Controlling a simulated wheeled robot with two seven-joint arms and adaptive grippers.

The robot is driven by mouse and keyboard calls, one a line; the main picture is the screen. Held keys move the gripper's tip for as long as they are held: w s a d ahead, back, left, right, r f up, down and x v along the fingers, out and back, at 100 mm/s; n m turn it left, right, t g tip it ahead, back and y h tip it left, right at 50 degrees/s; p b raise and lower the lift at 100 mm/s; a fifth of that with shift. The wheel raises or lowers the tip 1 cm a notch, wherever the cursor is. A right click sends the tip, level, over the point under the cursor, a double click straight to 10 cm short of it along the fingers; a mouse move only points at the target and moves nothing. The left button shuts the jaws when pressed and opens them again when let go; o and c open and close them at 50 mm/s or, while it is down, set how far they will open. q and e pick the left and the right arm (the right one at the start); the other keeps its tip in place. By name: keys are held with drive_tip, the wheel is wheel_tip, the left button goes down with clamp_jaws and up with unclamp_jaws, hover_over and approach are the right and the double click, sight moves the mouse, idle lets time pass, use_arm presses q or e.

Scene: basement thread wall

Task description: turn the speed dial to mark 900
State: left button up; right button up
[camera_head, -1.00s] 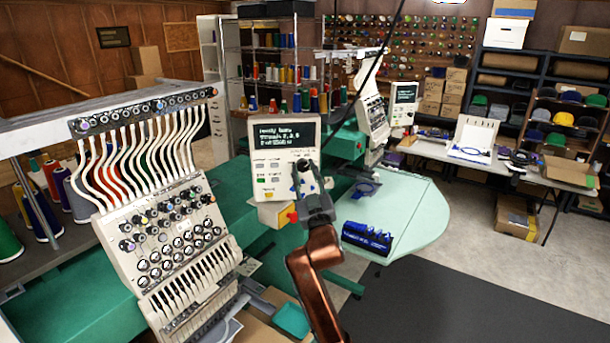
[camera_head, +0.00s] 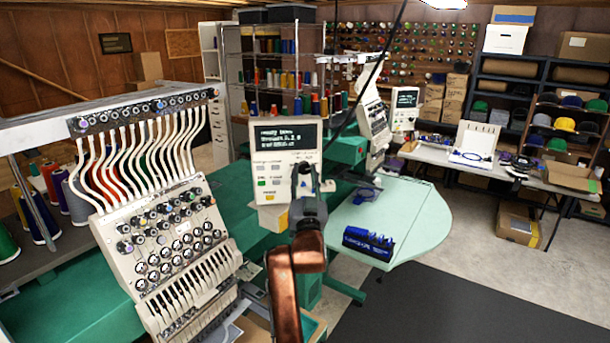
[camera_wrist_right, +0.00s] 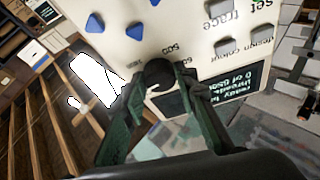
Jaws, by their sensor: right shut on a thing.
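The white control panel (camera_head: 262,150) of the embroidery machine has a dark text screen (camera_head: 285,135) and several buttons. In the right wrist view the panel (camera_wrist_right: 190,30) appears upside down. Its black round speed dial (camera_wrist_right: 159,72) has small printed numbers around it, too small to read with certainty. My right gripper (camera_head: 305,172) is at the panel's lower right and covers the dial in the head view. In the wrist view the right gripper's fingers (camera_wrist_right: 161,82) are shut on the dial, one on each side. Which mark the dial points to cannot be told. My left gripper is out of view.
The many-needle sewing head (camera_head: 175,230) with white thread tubes stands at the left. A pale green table (camera_head: 405,205) with a blue tool block (camera_head: 368,241) lies to the right of my arm. The grey floor mat (camera_head: 450,310) is clear.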

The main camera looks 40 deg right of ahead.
drive_tip(key=shift+r, duration=0.1)
drive_tip(key=o, duration=1.2)
drive_tip(key=shift+c, duration=0.2)
drive_tip(key=v, duration=1.2)
